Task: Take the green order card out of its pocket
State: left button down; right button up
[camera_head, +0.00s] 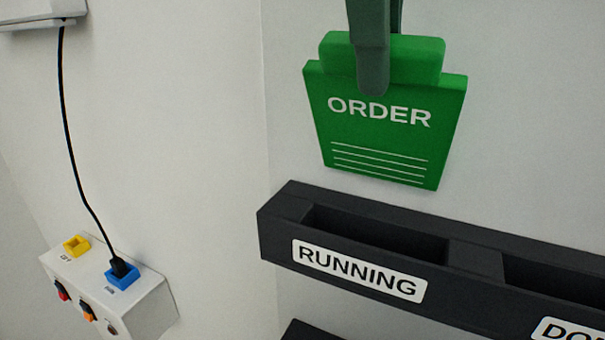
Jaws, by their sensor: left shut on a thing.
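The green order card (390,145) hangs in the air near the top middle, its white ORDER lettering facing me. My left gripper (374,70) is shut on the card's upper tab, with one grey finger in front of it. The card's lower edge is clear of the dark rack (275,240) below it. The rack's RUNNING pocket (375,232) looks empty. My right gripper is not in view.
Another pocket (560,285) with a partly cut-off label is at the right. A white box (150,305) with blue and yellow sockets stands lower left. A black cable (72,160) runs from its blue socket (122,280) up to a white device (40,12).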

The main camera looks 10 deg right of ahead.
pick_arm(q)
jog(key=shift+s+a+b, duration=0.45)
jog(key=shift+s+a, duration=0.1)
jog(key=shift+s, duration=0.25)
jog(key=shift+s+a+b, duration=0.4)
jog(key=shift+s+a, duration=0.15)
jog(key=shift+s, duration=0.3)
jog(key=shift+s+a+b, duration=0.45)
jog(key=shift+s+a, duration=0.1)
jog(key=shift+s, duration=0.25)
